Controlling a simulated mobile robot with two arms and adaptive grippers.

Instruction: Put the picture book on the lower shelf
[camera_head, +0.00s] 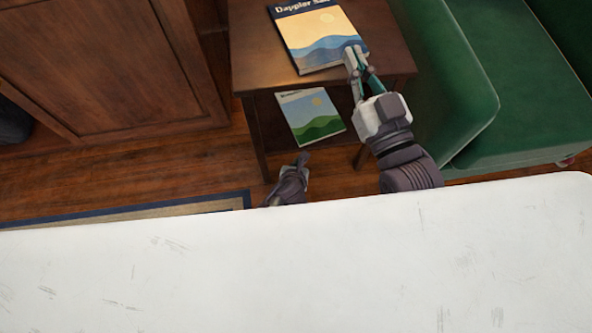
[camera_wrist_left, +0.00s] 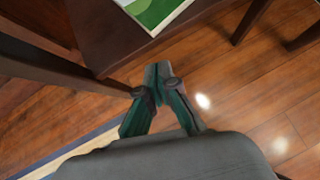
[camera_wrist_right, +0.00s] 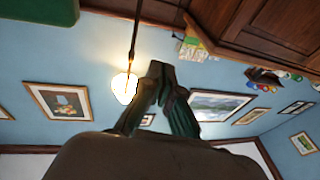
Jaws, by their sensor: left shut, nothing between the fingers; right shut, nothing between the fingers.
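A picture book (camera_head: 318,38) with a yellow, white and blue wave cover lies flat on the top of the wooden side table (camera_head: 385,65). A second book (camera_head: 310,115) with green hills on its cover lies on the lower shelf (camera_head: 268,125); its corner also shows in the left wrist view (camera_wrist_left: 152,12). My right gripper (camera_head: 353,58) is shut and empty at the first book's front right corner; whether it touches cannot be told. My left gripper (camera_head: 302,158) is shut and empty, in front of the lower shelf; its closed fingertips show in the left wrist view (camera_wrist_left: 160,75).
A green upholstered seat (camera_head: 450,75) stands close against the table's right side. A wooden cabinet (camera_head: 110,60) stands to the left. A blue-edged rug (camera_head: 215,202) lies on the wood floor. The right wrist view shows an upside-down wall with framed pictures (camera_wrist_right: 58,101) and a lit lamp (camera_wrist_right: 124,88).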

